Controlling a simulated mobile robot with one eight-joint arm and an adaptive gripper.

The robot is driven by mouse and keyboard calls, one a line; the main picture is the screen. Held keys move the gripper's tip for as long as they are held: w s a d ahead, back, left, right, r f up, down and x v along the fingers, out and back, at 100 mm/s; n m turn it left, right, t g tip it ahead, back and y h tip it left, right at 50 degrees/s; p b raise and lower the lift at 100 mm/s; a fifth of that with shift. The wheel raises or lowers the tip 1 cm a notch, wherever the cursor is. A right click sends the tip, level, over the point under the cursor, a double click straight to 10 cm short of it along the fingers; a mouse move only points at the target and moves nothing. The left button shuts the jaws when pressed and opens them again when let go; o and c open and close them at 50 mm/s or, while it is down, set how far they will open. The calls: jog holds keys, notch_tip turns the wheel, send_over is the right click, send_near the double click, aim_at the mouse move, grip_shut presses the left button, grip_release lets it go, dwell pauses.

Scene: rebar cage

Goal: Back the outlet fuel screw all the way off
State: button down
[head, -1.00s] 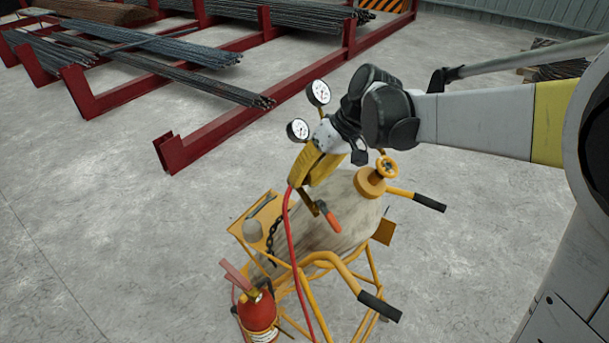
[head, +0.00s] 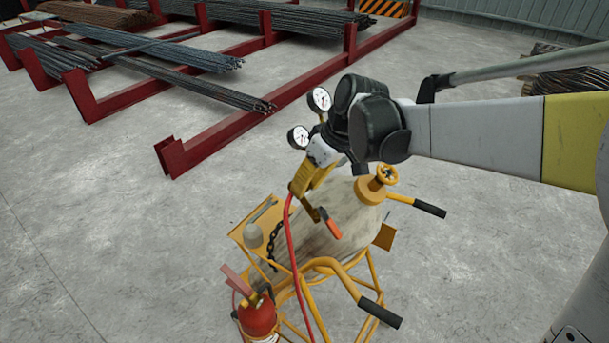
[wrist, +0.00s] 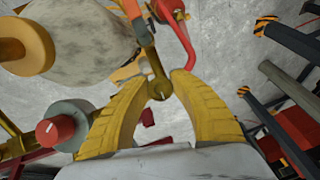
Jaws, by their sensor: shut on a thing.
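My gripper (wrist: 162,84) has its two curved yellow fingers shut on a small brass piece (wrist: 159,89), which I take for the outlet fuel screw. The piece sits at the end of a brass outlet stem, beside the red hose (wrist: 179,40). In the head view my gripper (head: 300,192) comes down from the upper right to the regulator. There its fingers hide the screw. The red hose (head: 292,245) hangs down from the fingertips. A lever with an orange handle (head: 329,225) sits just below them.
Two gauges (head: 319,99) stand close to my wrist. A pale gas cylinder (head: 335,215) with a yellow handwheel (head: 387,175) leans in a yellow cart with black grips (head: 379,312). A fire extinguisher (head: 257,315) hangs at the front.

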jog(key=c, duration=1.1)
grip_release()
